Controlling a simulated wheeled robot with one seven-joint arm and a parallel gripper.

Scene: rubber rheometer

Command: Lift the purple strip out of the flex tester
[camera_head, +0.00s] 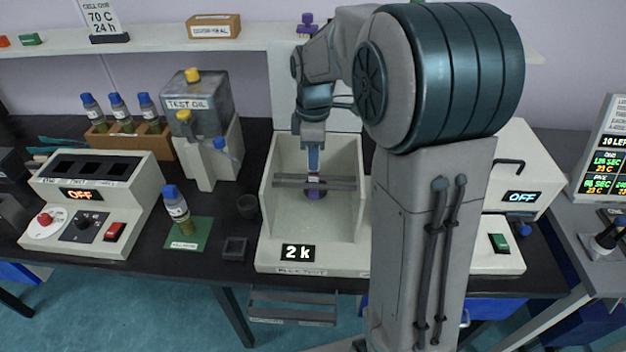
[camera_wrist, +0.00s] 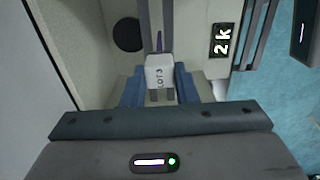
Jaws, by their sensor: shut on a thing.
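The flex tester (camera_head: 276,222) is a pale open-fronted box in the middle of the bench, with a "2 k" display and two grey crossbars inside. The purple strip (camera_head: 313,191) is upright between the crossbars, its lower end showing below them. My gripper (camera_head: 314,174) is inside the tester, at the strip's top end. In the wrist view, the blue fingers of my gripper (camera_wrist: 160,92) are shut on a white tag (camera_wrist: 160,74) with dark lettering at the strip's end. A thin purple edge of the strip (camera_wrist: 159,40) shows beyond the tag. Most of the strip is hidden.
A small dark cup (camera_head: 247,206) and a square grey tray (camera_head: 235,248) stand left of the tester. A blue-capped bottle (camera_head: 177,210) stands on a green mat (camera_head: 203,233). The test oil container (camera_head: 200,100) is behind. My arm hides the tester's right side.

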